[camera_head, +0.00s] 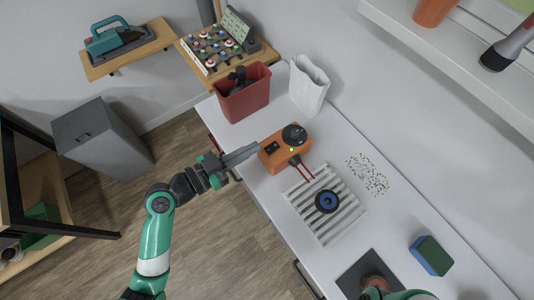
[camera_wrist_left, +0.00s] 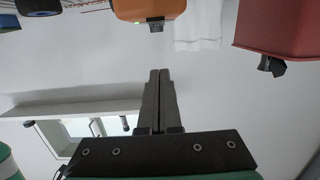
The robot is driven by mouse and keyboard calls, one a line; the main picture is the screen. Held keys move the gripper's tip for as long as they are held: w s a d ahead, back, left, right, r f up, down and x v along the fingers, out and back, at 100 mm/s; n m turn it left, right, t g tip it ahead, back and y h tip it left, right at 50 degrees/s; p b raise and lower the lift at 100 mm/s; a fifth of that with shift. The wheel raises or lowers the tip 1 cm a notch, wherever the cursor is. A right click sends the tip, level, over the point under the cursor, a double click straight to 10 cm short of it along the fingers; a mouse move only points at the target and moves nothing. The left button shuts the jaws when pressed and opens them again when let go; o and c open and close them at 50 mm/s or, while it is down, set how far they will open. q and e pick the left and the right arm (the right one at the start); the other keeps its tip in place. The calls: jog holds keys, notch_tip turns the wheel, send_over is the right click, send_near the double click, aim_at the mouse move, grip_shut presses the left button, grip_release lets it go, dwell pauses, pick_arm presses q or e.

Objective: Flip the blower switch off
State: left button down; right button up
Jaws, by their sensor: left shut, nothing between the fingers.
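The blower is an orange box (camera_head: 275,157) on the white bench, with a black round part on top and a small lit green light. Small dark marks, possibly the switch, show on its top near the left end; whether it is on or off is too small to tell. My left gripper (camera_head: 253,150) is shut and empty, its fingertips close to the blower's left end; contact cannot be told. In the left wrist view the shut fingers (camera_wrist_left: 160,74) point toward the orange blower (camera_wrist_left: 148,9), with a gap in the picture. My right gripper's fingers are not visible.
A red bin (camera_head: 240,101) and a white bag (camera_head: 307,88) stand behind the blower. A white slatted rack (camera_head: 318,225) holds a blue-centred wheel (camera_head: 327,201). Small scattered bits (camera_head: 368,174), a green-blue block (camera_head: 430,256) and a dark mat (camera_head: 352,282) lie to the right.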

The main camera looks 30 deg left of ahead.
aim_at(268, 151)
pick_arm(q)
jog(key=p+x, duration=0.1)
jog(key=x, duration=0.3)
jog(key=shift+r, duration=0.15)
jog(key=shift+w+d+f, duration=0.1)
jog(key=shift+w+f, duration=0.1)
jog(key=shift+f, duration=0.55)
jog(key=shift+w+d+f, duration=0.1)
jog(key=shift+w+f, duration=0.1)
jog(key=shift+f, duration=0.5)
jog(key=shift+w+d+f, duration=0.1)
jog(key=shift+w+f, duration=0.1)
jog(key=shift+f, duration=0.55)
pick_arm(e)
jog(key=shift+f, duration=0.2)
pick_arm(q)
jog(key=shift+d, duration=0.1)
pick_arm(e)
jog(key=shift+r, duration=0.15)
